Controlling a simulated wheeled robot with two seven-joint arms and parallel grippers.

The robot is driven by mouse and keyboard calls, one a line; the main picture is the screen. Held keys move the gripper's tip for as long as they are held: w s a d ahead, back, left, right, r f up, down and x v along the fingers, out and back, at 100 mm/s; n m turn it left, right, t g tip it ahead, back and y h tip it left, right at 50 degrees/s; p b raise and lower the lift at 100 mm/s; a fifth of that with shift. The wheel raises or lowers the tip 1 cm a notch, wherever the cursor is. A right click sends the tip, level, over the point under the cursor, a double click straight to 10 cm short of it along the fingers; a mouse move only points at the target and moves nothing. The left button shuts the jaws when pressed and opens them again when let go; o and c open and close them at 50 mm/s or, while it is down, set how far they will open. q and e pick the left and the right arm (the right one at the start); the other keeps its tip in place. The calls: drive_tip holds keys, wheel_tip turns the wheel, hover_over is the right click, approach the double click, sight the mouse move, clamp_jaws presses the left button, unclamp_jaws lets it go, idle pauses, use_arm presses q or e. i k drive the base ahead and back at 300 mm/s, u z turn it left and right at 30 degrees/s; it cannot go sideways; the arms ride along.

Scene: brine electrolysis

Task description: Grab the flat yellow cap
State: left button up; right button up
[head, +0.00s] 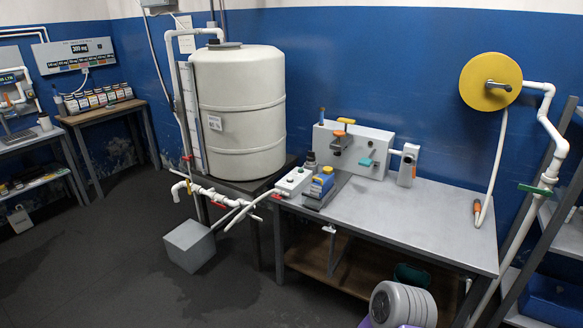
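Several yellow parts are in the head view, and I cannot tell for certain which is the flat yellow cap. A small flat yellow-orange piece (345,121) sits on top of the pale grey box unit (375,150) at the back of the workbench. A blue block with a yellow top (322,178) stands at the bench's left end. A large flat yellow disc (490,82) with a dark grey handle at its middle is mounted on the wall at the upper right.
The grey workbench (430,213) is mostly clear on its right half, except an orange-handled tool (477,212). A large cream tank (240,110) stands left of it, with white pipes (215,193) in front. A grey box (189,246) stands on the floor.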

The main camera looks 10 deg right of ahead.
sight(327, 170)
drive_tip(key=u, duration=0.7)
drive_tip(key=i, duration=1.45)
drive_tip(key=z, duration=0.55)
drive_tip(key=i, duration=1)
drive_tip(key=z, duration=1.05)
